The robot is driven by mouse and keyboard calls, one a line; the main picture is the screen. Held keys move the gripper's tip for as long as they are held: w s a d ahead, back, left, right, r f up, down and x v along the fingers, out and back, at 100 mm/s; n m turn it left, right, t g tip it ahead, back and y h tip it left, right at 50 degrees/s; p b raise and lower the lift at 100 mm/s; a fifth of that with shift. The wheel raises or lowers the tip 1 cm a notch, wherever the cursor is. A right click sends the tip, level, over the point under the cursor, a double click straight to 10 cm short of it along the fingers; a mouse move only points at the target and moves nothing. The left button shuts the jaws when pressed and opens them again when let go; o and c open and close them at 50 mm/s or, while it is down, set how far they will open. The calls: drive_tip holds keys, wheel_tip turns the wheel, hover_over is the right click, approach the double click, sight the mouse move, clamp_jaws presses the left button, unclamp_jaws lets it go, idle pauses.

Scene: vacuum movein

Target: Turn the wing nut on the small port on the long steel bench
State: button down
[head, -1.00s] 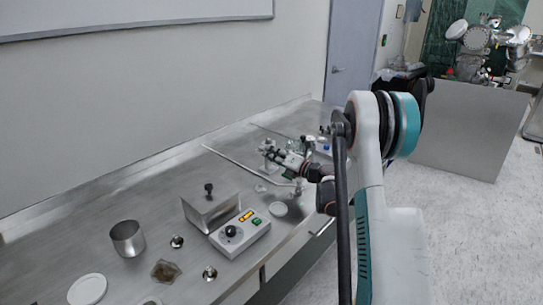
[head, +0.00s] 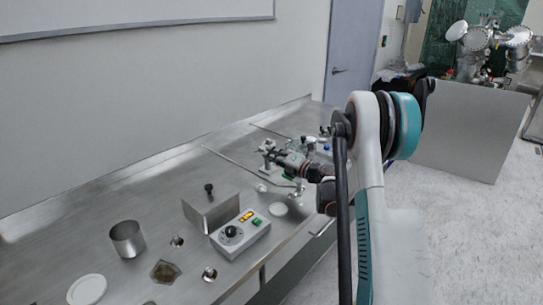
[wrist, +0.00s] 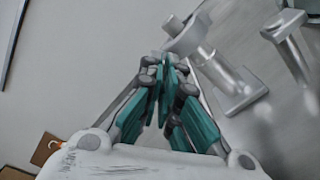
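My gripper (head: 272,152) is over the far part of the long steel bench (head: 190,160), among small metal fittings. In the wrist view its teal fingers (wrist: 165,72) come together at the tips, with nothing clearly visible between them. A grey small port on a pedestal (wrist: 228,80) stands just ahead and to the right of the fingertips. Its round head (wrist: 190,36) is close to them; I cannot tell whether they touch. The wing nut cannot be made out clearly in either view.
A second grey post (wrist: 288,40) stands right of the port. Nearer on the bench are a control box (head: 240,236) with a black knob, an angled metal block (head: 208,212), a steel cup (head: 127,239) and a white disc (head: 87,289).

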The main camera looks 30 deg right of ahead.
drive_tip(key=shift+s+f+m+b, duration=0.1)
drive_tip(key=shift+m+b, duration=0.25)
drive_tip(key=shift+m, duration=4.85)
drive_tip(key=shift+f+m+b, duration=0.1)
drive_tip(key=shift+m+b, duration=0.2)
drive_tip(key=shift+m, duration=4.9)
drive_tip(key=c, duration=2.1)
unclamp_jaws()
drive_tip(key=v, duration=1.2)
drive_tip(key=shift+r, duration=0.1)
